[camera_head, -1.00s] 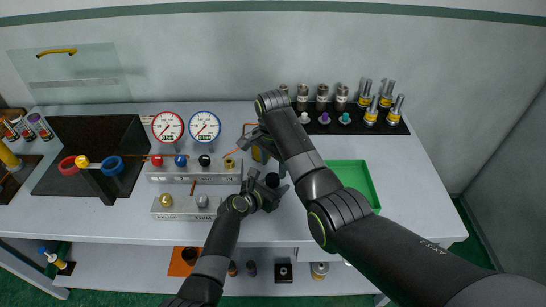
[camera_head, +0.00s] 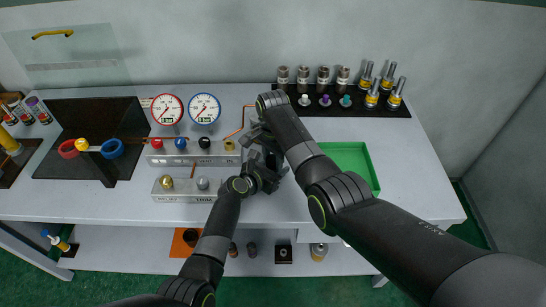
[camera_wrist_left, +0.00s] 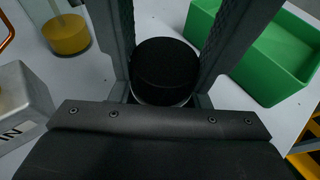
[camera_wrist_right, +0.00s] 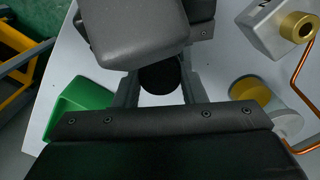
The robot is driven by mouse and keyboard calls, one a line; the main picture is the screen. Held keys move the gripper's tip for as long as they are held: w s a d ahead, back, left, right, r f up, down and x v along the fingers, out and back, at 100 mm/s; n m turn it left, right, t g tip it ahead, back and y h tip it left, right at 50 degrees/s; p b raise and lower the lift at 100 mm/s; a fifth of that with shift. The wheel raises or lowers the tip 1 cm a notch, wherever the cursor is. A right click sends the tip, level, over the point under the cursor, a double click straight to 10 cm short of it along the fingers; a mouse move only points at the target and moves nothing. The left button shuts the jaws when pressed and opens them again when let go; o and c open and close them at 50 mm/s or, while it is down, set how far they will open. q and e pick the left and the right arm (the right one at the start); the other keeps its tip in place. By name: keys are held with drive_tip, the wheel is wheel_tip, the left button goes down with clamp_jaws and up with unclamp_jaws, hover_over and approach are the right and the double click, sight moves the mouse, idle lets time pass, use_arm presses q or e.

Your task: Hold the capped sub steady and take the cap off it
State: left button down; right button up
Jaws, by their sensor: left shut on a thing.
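The capped sub shows in the left wrist view as a short upright cylinder with a black cap (camera_wrist_left: 165,70) and a thin pale edge below it. My left gripper (camera_wrist_left: 166,95) is shut on it, one finger on each side; in the head view this gripper (camera_head: 268,175) is by the middle of the table. My right gripper (camera_head: 264,142) comes in from the far side, close against the left one. In the right wrist view its fingers stand apart either side of the black end (camera_wrist_right: 160,76), and contact is not clear. The left gripper's dark body covers part of that view.
A green tray (camera_head: 372,172) lies just right of the grippers. A grey block with gauges and coloured knobs (camera_head: 165,158) and a second block (camera_head: 180,197) stand to the left. A rack with several fittings (camera_head: 345,103) is at the back right. The front right of the table is clear.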

drive_tip(key=shift+c, duration=0.9)
drive_tip(key=n, duration=0.6)
drive_tip(key=shift+d+n, duration=0.1)
drive_tip(key=shift+n, duration=0.3)
drive_tip(key=o, duration=1.1)
drive_tip(key=shift+r, duration=0.1)
